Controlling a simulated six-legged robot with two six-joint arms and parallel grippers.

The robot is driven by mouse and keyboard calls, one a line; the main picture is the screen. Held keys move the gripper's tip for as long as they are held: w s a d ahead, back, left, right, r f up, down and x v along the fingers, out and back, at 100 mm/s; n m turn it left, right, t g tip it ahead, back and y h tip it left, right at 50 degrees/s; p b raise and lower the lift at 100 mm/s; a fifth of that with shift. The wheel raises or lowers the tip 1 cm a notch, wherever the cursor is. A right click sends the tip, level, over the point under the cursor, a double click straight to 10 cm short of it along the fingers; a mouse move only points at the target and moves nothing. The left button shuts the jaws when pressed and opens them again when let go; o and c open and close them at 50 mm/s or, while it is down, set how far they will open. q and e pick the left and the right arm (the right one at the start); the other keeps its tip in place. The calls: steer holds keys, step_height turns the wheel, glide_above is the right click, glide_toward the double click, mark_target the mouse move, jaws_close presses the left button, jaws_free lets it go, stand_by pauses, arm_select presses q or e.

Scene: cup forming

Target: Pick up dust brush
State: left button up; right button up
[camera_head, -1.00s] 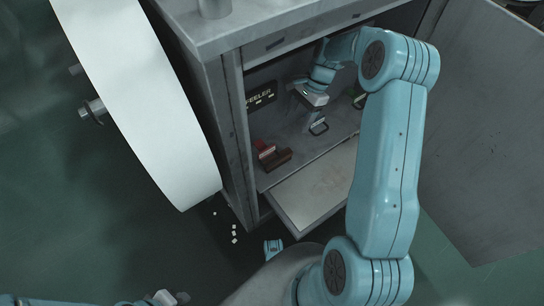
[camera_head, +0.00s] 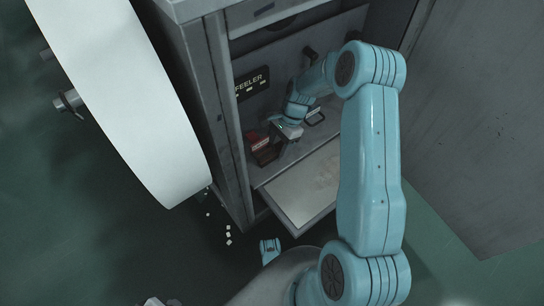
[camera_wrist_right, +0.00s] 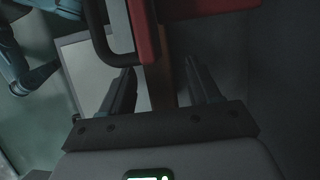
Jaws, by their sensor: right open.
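The dust brush, which I take to be the red and brown block (camera_head: 262,143), lies on the cabinet's inner shelf below the FEELER sign. My right gripper (camera_head: 273,122) is open and reaches in over its right side. In the right wrist view, brown wood (camera_wrist_right: 160,85) and a red part (camera_wrist_right: 147,35) show beyond and between the two open fingers (camera_wrist_right: 162,88). I cannot tell whether they touch. A small grey end of what looks like my left gripper (camera_head: 158,302) is cut off by the bottom edge.
A dark loop handle (camera_head: 315,117) stands on the shelf to the right of my right gripper. The FEELER sign (camera_head: 251,83) is on the cabinet's back wall. A pale pulled-out panel (camera_head: 300,195) lies in front of the shelf. A large white disc (camera_head: 120,100) stands left.

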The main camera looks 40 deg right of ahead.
steer(key=shift+a+f, duration=0.15)
steer(key=shift+f, duration=0.2)
steer(key=shift+r, duration=0.1)
steer(key=c, duration=1.1)
steer(key=shift+o, duration=0.2)
steer(key=shift+r, duration=0.1)
steer(key=shift+r+p, duration=0.25)
steer(key=shift+p, duration=0.1)
step_height(320, 180, up, 3)
steer(key=shift+s+r+p, duration=0.15)
steer(key=shift+r+p, duration=0.05)
steer(key=shift+p, duration=0.8)
steer(key=s+a+p, duration=0.2)
steer(key=s+p, duration=0.1)
steer(key=s, duration=1.4)
steer(key=shift+s+f, duration=0.25)
steer(key=shift+f, duration=0.05)
